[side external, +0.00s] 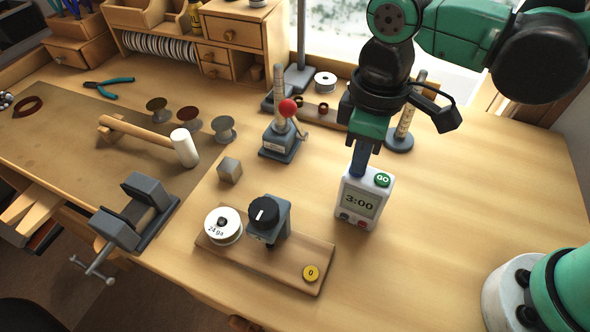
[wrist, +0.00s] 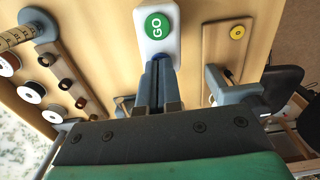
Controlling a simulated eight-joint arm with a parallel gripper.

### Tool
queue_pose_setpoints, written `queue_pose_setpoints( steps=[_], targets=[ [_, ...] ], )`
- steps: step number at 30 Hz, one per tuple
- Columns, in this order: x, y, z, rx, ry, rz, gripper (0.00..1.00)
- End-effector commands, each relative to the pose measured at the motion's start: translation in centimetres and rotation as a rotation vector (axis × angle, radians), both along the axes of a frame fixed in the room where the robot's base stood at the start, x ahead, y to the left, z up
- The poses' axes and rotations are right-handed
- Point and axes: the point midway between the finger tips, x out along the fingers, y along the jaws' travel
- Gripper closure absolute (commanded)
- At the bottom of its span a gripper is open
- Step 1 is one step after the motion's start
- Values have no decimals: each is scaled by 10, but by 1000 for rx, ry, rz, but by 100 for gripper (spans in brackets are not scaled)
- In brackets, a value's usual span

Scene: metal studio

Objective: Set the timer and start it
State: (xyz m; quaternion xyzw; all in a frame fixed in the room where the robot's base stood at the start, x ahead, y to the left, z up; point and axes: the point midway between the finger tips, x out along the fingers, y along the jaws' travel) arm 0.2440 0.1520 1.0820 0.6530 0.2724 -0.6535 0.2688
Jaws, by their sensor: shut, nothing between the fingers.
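The timer (side external: 361,198) is a white block standing upright on the bench, its display reading 3:00. A green GO button (side external: 382,180) sits on its top, with a red button and a dark button low on its front. My gripper (side external: 359,172) is shut and empty, pointing down at the top of the timer beside the GO button. Fingertip contact is hard to tell.
A wooden board (side external: 290,265) with a white spool (side external: 223,226), a black dial and a yellow disc lies left of the timer. A small lever press with a red knob (side external: 288,107) stands behind. A hammer (side external: 150,137) and vise (side external: 130,220) are farther left. The bench right of the timer is clear.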

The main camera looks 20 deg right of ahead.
Motion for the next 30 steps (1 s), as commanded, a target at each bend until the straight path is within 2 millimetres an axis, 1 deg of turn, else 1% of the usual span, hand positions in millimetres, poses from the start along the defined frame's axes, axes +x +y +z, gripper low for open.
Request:
queue_pose_setpoints(
  steps=[6,13,21,26,30],
  targets=[
    [0,0,-1,0,0,0,100],
    [0,0,-17,1,-1,0,100],
    [1,1,-17,4,-5,0,100],
    [2,1,-12,4,-4,0,100],
    [2,1,3,2,-2,0,100]
  ],
)
